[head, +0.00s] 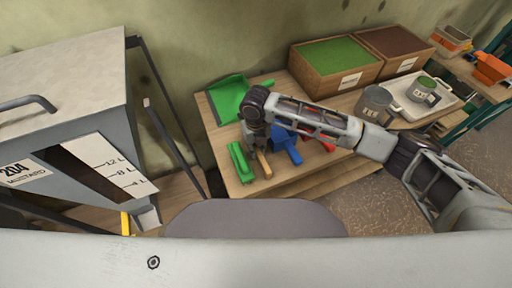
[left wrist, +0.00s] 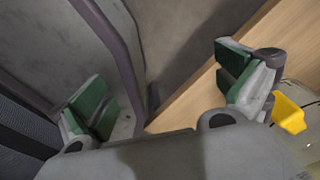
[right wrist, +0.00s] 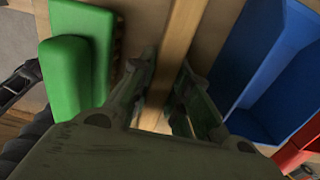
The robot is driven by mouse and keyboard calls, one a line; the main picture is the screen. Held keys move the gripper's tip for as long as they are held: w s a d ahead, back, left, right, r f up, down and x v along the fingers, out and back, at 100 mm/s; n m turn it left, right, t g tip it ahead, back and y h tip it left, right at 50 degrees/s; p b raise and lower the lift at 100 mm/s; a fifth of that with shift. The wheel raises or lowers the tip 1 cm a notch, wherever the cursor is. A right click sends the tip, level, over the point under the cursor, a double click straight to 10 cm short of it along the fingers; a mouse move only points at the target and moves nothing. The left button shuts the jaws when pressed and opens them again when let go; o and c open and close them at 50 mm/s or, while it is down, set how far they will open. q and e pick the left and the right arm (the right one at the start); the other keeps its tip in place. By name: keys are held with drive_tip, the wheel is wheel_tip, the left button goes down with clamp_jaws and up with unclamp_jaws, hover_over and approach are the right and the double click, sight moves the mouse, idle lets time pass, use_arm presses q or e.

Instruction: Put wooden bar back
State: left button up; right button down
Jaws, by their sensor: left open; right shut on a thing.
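The wooden bar (head: 265,164) is at the table's front left, under my right gripper (head: 257,143). In the right wrist view the bar (right wrist: 178,45) runs lengthwise between the fingers of the right gripper (right wrist: 165,115), which is shut on it. Whether the bar touches the tabletop is unclear. My left gripper (left wrist: 165,90) is open, with nothing between its green-padded fingers; it hangs beside a grey panel and a wooden surface. I cannot make out the left gripper in the head view.
A green piece (head: 240,163) and a blue scoop (head: 287,146) flank the bar on the table (head: 290,183). A green dustpan (head: 229,98) lies behind. Soil boxes (head: 335,68) and a grey jug (head: 374,102) stand farther right. A grey machine (head: 65,90) stands left.

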use_arm(q)
drive_tip(key=shift+w, duration=0.1)
use_arm(e)
drive_tip(key=shift+f, duration=0.1)
use_arm(q)
drive_tip(key=shift+w, duration=0.3)
use_arm(e)
drive_tip(key=c, duration=1.4)
unclamp_jaws()
use_arm(q)
drive_tip(key=shift+s, duration=0.1)
use_arm(e)
drive_tip(key=shift+o, duration=0.2)
drive_tip(key=shift+r, duration=0.75)
wheel_tip(320, 180, up, 9)
drive_tip(key=shift+r, duration=0.1)
use_arm(q)
drive_tip(key=shift+s+d+r, duration=0.1)
drive_tip(key=shift+s+d, duration=0.1)
drive_tip(key=shift+s, duration=0.6)
use_arm(e)
drive_tip(key=shift+r, duration=0.75)
